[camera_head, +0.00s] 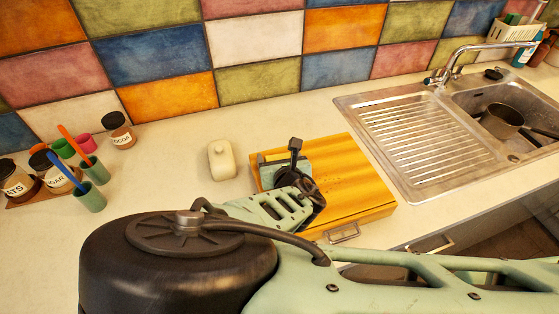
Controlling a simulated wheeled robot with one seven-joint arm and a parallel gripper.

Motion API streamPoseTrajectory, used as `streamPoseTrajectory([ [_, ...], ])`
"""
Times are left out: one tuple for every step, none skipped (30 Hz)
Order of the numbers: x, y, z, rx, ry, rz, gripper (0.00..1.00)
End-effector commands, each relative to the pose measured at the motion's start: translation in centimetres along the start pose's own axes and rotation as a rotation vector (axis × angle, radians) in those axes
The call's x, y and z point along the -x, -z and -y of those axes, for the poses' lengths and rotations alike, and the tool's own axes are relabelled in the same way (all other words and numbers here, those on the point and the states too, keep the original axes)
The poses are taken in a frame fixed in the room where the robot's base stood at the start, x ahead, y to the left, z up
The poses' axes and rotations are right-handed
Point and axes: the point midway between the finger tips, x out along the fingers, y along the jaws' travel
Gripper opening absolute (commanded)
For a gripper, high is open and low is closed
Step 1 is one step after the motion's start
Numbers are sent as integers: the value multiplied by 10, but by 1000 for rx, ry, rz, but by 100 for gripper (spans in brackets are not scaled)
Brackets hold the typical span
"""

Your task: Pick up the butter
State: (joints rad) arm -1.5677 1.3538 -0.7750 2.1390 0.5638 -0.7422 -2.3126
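No object here is plainly labelled butter. A cream lidded dish with a small knob, shaped like a butter dish (221,161), stands upright on the counter left of the wooden board. My gripper (279,155) is over the left part of the board, to the right of the dish and apart from it. A pale teal block-like shape (286,171) shows by its dark fingers. I cannot tell whether it is a held item, an item on the board, or part of my gripper. My own wrist hides much of this area, so the finger opening is unclear.
The yellow wooden board (352,188) lies left of the steel sink (405,135), which holds a pot (501,119). Jars (118,130) and coloured cups (89,197) stand at the left. The counter between cups and dish is clear. The tiled wall (258,40) runs behind.

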Motion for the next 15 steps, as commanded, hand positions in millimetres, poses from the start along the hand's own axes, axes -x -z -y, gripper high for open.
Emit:
streamPoseTrajectory([
  [0, 0, 0, 0, 0, 0, 58],
  [0, 0, 0, 0, 0, 0, 50],
  [0, 0, 0, 0, 0, 0, 39],
  [0, 0, 0, 0, 0, 0, 39],
  [0, 0, 0, 0, 0, 0, 40],
  [0, 0, 0, 0, 0, 1, 40],
  [0, 0, 0, 0, 0, 1, 40],
  [0, 0, 0, 0, 0, 0, 40],
  [0, 0, 0, 0, 0, 1, 40],
  [0, 0, 0, 0, 0, 1, 40],
  [0, -1, 0, 0, 0, 1, 40],
  [0, -1, 0, 0, 0, 1, 40],
  [0, -2, 0, 0, 0, 1, 40],
  [1, -3, 0, 0, 0, 1, 40],
  [2, -6, 0, 0, 0, 1, 40],
])
